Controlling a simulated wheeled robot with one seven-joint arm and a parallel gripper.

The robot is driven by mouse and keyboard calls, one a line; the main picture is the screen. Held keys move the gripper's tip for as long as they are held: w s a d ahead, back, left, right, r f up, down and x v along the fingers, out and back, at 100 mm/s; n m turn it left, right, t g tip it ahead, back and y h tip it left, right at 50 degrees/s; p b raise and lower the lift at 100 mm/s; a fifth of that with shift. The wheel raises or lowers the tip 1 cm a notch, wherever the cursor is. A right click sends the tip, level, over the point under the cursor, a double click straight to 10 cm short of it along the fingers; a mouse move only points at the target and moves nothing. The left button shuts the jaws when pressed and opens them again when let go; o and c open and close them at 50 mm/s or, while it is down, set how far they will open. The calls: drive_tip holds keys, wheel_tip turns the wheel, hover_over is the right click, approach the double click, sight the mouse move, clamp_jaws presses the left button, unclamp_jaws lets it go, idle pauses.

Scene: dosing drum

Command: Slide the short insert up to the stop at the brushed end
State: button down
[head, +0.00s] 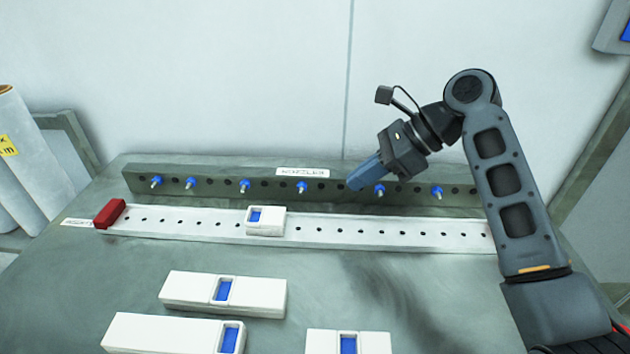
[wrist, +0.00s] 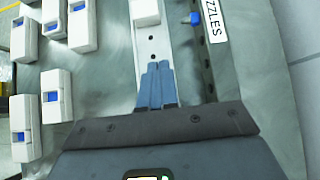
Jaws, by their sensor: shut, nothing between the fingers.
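The short insert (head: 265,220), a white block with a blue window, sits on the pale, hole-lined rail (head: 375,236), left of the rail's middle. In the wrist view, its near part shows at the top edge (wrist: 145,12). A red stop (head: 109,213) stands at the rail's left end, with bare rail between it and the insert. A small label (head: 78,222) lies beside that end; its text is too small to read. My gripper (head: 362,180) is shut and empty, to the right of the insert and apart from it. In the wrist view, its closed fingertips (wrist: 157,66) point along the rail toward the insert.
Behind the rail runs a dark bar (head: 210,185) with several blue nozzles and a label reading NOZZLES (head: 302,172). Longer white inserts (head: 185,287) lie loose on the table in front. The rail right of the short insert is bare.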

approach(286, 214)
wheel_tip(286, 214, down, 4)
drive_tip(key=shift+d+r, duration=0.15)
drive_tip(key=a, duration=0.3)
drive_tip(key=shift+w+a, duration=0.1)
drive_tip(key=shift+a, duration=0.05)
drive_tip(key=shift+a+f, duration=0.25)
drive_tip(key=shift+a, duration=0.3)
